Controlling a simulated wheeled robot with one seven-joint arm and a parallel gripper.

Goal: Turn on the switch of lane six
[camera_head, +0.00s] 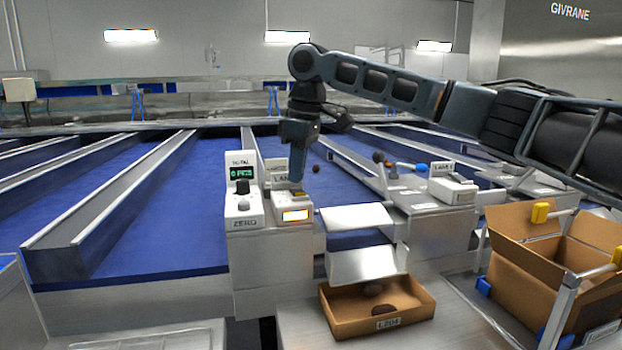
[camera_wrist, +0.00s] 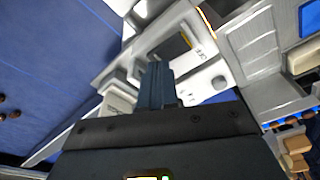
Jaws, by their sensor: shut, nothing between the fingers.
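My gripper (camera_head: 297,180) points down with its fingers shut and empty, at a white switch box (camera_head: 309,213) on the near end of a lane. A yellowish switch part (camera_head: 303,195) shows on top of this box, and a lit pale window with an orange edge (camera_head: 295,215) is on its front. The fingers partly hide the switch and the lane label (camera_head: 281,180) behind, so its number cannot be read. In the wrist view the shut fingers (camera_wrist: 157,82) reach over a white box with a dark and yellow part (camera_wrist: 172,48). I cannot tell whether they touch.
A counter box (camera_head: 243,207) marked TOTAL and ZERO stands just left of the switch box. Another switch box (camera_head: 450,190) stands further right. A metal chute (camera_head: 362,262) sits above a cardboard tray (camera_head: 340,324) with dates. A large open carton (camera_head: 530,275) is at right.

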